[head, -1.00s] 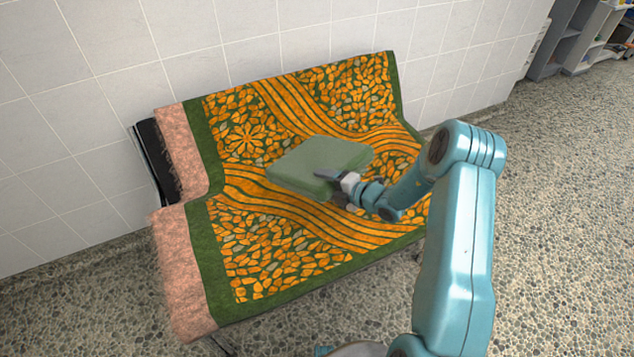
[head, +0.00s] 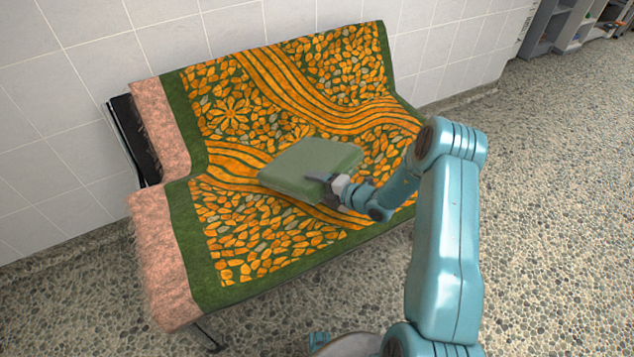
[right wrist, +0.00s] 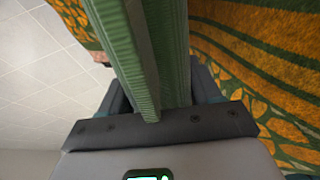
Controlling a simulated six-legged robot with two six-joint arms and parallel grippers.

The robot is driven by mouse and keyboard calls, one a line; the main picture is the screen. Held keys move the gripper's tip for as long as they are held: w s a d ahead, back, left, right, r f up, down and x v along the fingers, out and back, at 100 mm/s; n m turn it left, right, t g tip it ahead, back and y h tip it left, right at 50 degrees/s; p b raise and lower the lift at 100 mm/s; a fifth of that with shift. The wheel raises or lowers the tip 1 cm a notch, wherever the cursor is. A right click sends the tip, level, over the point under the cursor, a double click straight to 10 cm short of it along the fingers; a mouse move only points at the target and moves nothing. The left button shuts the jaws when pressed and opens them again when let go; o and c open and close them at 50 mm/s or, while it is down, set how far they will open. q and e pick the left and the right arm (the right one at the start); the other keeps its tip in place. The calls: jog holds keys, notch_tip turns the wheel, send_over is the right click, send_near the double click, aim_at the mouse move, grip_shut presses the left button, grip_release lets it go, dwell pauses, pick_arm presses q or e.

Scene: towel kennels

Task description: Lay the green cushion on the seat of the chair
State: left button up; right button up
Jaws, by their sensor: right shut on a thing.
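The green cushion (head: 312,166) is in the middle of the head view, held flat with a slight tilt. My right gripper (head: 322,183) is shut on its near edge. In the right wrist view the cushion (right wrist: 150,50) runs edge-on between the gripper's fingers (right wrist: 160,95). The chair (head: 260,262) is a wide bench seat draped with an orange and green patterned towel with a pink end. The cushion appears over the seat near the backrest; whether it touches the towel I cannot tell. My left gripper is out of view.
A tiled wall (head: 60,110) stands close behind the chair. The pebbled floor (head: 560,200) is open to the right. Grey shelves (head: 575,35) stand at the far right.

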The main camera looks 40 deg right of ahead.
jog(key=shift+f, duration=0.35)
jog(key=o, duration=1.3)
jog(key=shift+o, duration=0.2)
jog(key=shift+s, duration=0.1)
